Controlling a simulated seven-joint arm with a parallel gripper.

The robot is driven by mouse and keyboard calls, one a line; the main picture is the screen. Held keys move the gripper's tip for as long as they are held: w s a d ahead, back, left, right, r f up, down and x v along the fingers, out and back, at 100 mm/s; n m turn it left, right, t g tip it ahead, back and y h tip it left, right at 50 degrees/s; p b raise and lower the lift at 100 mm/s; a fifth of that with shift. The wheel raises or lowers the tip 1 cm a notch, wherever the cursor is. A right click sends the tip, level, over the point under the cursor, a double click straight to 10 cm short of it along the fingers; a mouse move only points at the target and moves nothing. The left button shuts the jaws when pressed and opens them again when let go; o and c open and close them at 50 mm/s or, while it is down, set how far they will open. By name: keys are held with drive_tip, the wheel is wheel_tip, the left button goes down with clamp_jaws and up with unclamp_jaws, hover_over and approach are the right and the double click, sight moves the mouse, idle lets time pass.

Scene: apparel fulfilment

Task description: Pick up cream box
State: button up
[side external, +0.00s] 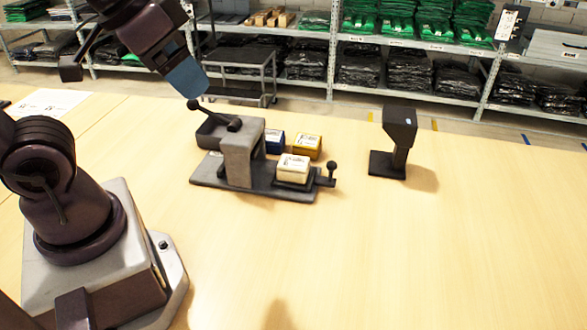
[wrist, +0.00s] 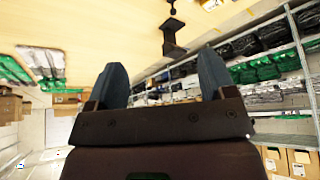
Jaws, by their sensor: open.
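The cream box (side external: 293,169) sits on the right part of a dark grey fixture (side external: 265,187) on the table in the side external view. It has a pale label on top. My gripper (side external: 187,78) is raised above and to the left of the fixture, well apart from the box. In the wrist view my gripper (wrist: 161,60) shows its two blue fingers spread with nothing between them. The cream box is not visible in the wrist view.
A blue box (side external: 274,142) and a yellow box (side external: 307,145) stand just behind the cream box. The fixture has a raised grey block (side external: 240,155) on its left. A black stand (side external: 397,140) is to the right. The table's front right is clear. Shelves line the back.

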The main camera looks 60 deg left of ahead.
drive_tip(key=o, duration=0.4)
drive_tip(key=shift+c, duration=0.2)
drive_tip(key=shift+d, duration=0.1)
drive_tip(key=n+g+y, duration=0.2)
drive_tip(key=n+y, duration=0.1)
drive_tip(key=n, duration=0.6)
approach(294, 162)
drive_tip(key=x, duration=1)
